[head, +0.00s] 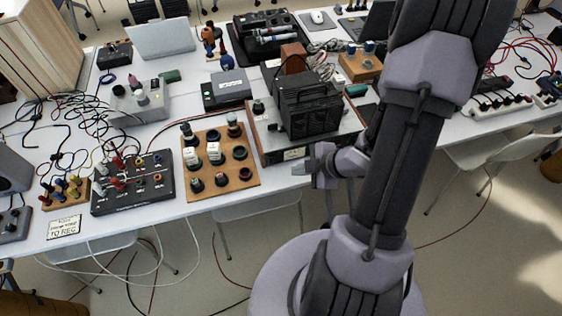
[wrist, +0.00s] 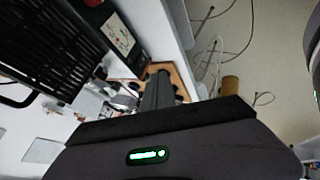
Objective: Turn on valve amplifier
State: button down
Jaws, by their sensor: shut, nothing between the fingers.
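The valve amplifier (head: 305,109) is a black slotted cage on a wide, low chassis near the table's front edge, in the middle of the head view. A small pale label shows on its front side. My gripper (head: 312,166) is shut and empty just in front of the amplifier's front right part, at the table edge. I cannot tell whether it touches. In the wrist view, the amplifier's black slotted cage (wrist: 45,50) fills the upper left, beside a pale panel with a small mark. The shut fingers (wrist: 158,85) point past it. I cannot make out the switch.
A wooden board with valves and sockets (head: 218,160) lies left of the amplifier. Further left is a black box with coloured plugs (head: 133,182) and tangled cables. A white power strip (head: 497,105) lies on the right. White chairs and cables stand below the table's front edge.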

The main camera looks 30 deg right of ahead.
aim_at(270, 162)
jog(key=b+x, duration=0.4)
jog(key=x, duration=0.5)
jog(key=shift+s+f+b, duration=0.1)
jog(key=shift+f+b, duration=0.05)
jog(key=shift+b, duration=0.2)
jog(key=w, duration=0.3)
jog(key=shift+w+d, duration=0.25)
jog(key=shift+d, duration=0.05)
jog(key=shift+w+d, duration=0.1)
jog(key=shift+w, duration=0.4)
jog(key=shift+r, duration=0.25)
jog(key=p, duration=0.2)
jog(key=r+p, duration=0.1)
jog(key=p, duration=0.1)
jog(key=shift+w+d+r+g, duration=0.1)
jog(key=shift+w+g, duration=0.2)
jog(key=shift+f+b, duration=0.55)
jog(key=shift+r, duration=0.15)
